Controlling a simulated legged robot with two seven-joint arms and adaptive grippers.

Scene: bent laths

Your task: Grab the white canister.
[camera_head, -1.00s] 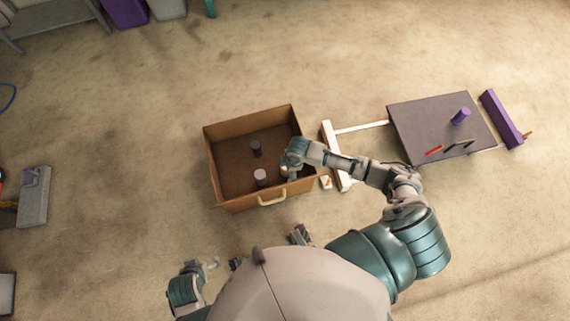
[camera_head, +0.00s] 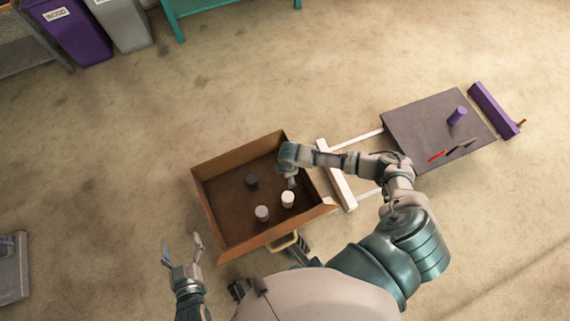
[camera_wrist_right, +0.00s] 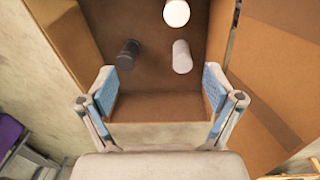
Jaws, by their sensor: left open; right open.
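The white canister (camera_head: 288,199) stands in a brown open box, close to my right gripper (camera_head: 291,183). In the right wrist view the white canister (camera_wrist_right: 176,13) is at the top edge, partly cut off, beyond my open, empty right gripper (camera_wrist_right: 160,88). A light grey canister (camera_head: 262,213) is beside it in the box and also shows in the right wrist view (camera_wrist_right: 182,56). A dark canister (camera_head: 251,181) lies further left and shows in the wrist view too (camera_wrist_right: 128,54). My left gripper (camera_head: 181,245) is open and empty, outside the box on the left.
The box (camera_head: 204,213) has raised walls and a pale handle (camera_head: 284,241) at its front. To its right are a white frame (camera_head: 336,174) and a dark panel (camera_head: 425,115) with a purple cylinder (camera_head: 457,115). Bins and a teal frame stand at the back.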

